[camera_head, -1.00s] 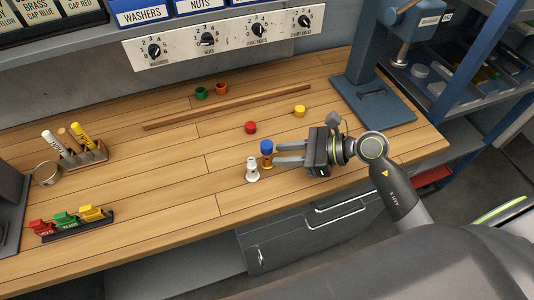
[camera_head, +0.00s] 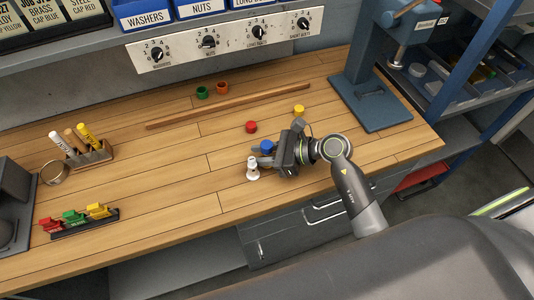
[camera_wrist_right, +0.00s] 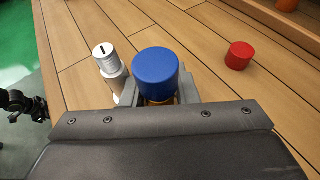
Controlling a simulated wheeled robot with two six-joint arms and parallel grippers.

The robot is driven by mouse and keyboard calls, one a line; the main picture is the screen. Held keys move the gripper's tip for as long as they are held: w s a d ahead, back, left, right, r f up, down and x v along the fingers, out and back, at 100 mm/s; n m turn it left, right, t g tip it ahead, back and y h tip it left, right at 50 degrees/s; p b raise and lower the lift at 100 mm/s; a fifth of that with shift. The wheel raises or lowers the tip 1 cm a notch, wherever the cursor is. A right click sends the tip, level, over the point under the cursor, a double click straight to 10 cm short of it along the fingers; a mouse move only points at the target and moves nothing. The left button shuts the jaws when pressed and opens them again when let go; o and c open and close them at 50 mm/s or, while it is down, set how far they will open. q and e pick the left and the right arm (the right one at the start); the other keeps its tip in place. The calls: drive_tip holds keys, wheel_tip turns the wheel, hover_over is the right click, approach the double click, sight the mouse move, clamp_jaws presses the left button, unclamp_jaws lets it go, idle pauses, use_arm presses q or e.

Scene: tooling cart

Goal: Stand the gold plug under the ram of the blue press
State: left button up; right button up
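The gold plug wears a blue cap (camera_head: 267,146). It stands upright near the front edge of the bench, and its body is mostly hidden by my right gripper (camera_head: 266,155). In the right wrist view the blue cap (camera_wrist_right: 156,74) sits between the two open fingers (camera_wrist_right: 158,92), with a sliver of gold (camera_wrist_right: 158,101) below it. I see no clear grip on the body. The blue press (camera_head: 366,55) stands at the back right; its ram (camera_head: 396,57) is above the bare base plate (camera_head: 373,103). My left gripper is not in view.
A red cap (camera_head: 251,127) and a yellow cap (camera_head: 299,109) lie behind. A wooden strip (camera_head: 230,107) crosses the bench farther back. A marker rack (camera_head: 90,155) and coloured clips (camera_head: 75,218) are at left.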

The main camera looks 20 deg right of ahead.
clamp_jaws()
